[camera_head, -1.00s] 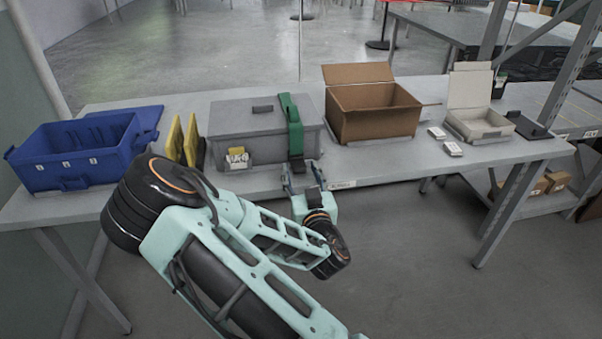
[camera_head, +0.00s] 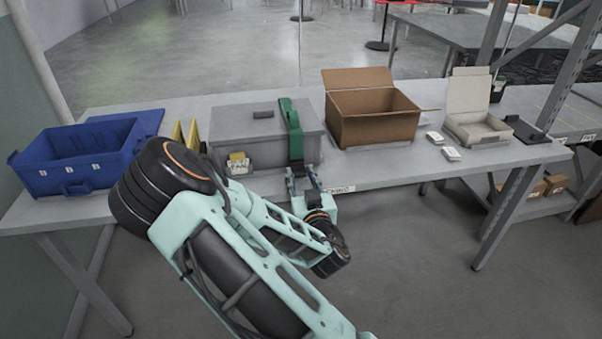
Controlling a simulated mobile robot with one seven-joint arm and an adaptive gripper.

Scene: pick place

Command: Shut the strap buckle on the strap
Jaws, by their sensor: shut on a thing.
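A green strap (camera_head: 291,122) runs over the lid and down the front of a grey lidded box (camera_head: 240,125) on the table. A dark buckle (camera_head: 297,168) sits at the strap's lower end, at the foot of the box front. My gripper (camera_head: 300,182) is at the table's front edge, just below the strap, with its fingers pointing at the box and closed on the buckle. The fingers partly cover the buckle, and whether its parts are joined is too small to tell.
A blue bin (camera_head: 75,183) and yellow upright pieces (camera_head: 192,134) stand at the left. An open cardboard box (camera_head: 375,132), small white boxes (camera_head: 451,153), a white open carton (camera_head: 480,131) and a dark tray (camera_head: 528,130) stand at the right. My arm blocks part of the table's left front.

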